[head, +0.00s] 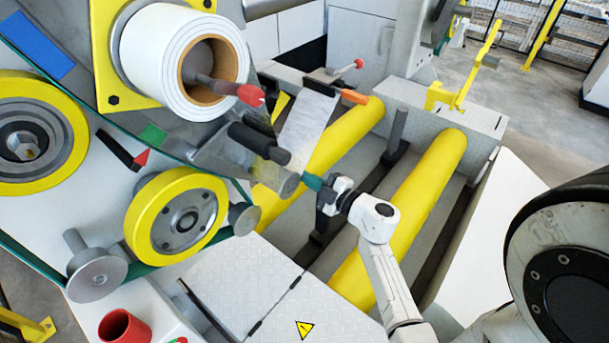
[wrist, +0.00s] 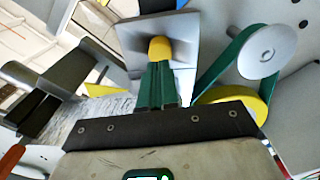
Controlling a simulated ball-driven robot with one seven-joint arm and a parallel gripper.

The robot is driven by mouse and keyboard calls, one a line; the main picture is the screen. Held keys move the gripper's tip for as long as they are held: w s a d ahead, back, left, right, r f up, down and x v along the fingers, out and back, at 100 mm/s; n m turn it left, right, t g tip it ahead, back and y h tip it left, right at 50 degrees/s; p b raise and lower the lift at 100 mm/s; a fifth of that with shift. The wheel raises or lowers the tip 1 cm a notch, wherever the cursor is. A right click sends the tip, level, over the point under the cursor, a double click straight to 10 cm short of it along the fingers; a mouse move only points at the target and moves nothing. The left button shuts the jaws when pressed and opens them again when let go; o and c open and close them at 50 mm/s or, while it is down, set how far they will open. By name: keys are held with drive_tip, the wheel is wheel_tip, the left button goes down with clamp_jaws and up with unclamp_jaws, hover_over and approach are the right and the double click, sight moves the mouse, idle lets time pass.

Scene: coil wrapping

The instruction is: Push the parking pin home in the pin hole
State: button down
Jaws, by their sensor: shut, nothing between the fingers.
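In the wrist view the closed green fingers (wrist: 158,66) point at a rounded yellow knob (wrist: 160,47), which looks like the head of the parking pin. The knob sits in front of a grey plate (wrist: 185,30). The fingertips are at or very near the knob; I cannot tell whether they touch. The pin's shank and the pin hole are hidden. I cannot make out the knob in the head view.
A white coil (head: 160,60) hangs above left, with a red-tipped rod (head: 250,95). A yellow-rimmed belt wheel (head: 177,217) is left of my gripper. A dark cylindrical handle (head: 258,142) juts out just above it. Long yellow rollers (head: 410,205) run below and behind my arm.

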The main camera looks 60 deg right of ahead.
drive_tip(key=b+v, duration=0.1)
drive_tip(key=v, duration=0.9)
idle(0.3)
drive_tip(key=w+d+r+m+g+h, duration=0.2)
drive_tip(key=d+r+m+g+h, duration=0.15)
drive_tip(key=m+g+h, duration=0.4)
drive_tip(key=s+a+f+m+g+y, duration=0.1)
drive_tip(key=a+f+m+g+y, duration=0.2)
drive_tip(key=a+f, duration=0.45)
drive_tip(key=s+a+f+g+y, duration=0.1)
drive_tip(key=a+f+g+y, duration=0.2)
drive_tip(key=a+f+y, duration=0.5)
drive_tip(key=s+a+r+n+g, duration=0.2)
drive_tip(key=s+a+g, duration=0.1)
drive_tip(key=a, duration=0.7)
drive_tip(key=shift+s+a+y, duration=0.3)
drive_tip(key=shift+s+y, duration=0.15)
drive_tip(key=shift+s, duration=0.1)
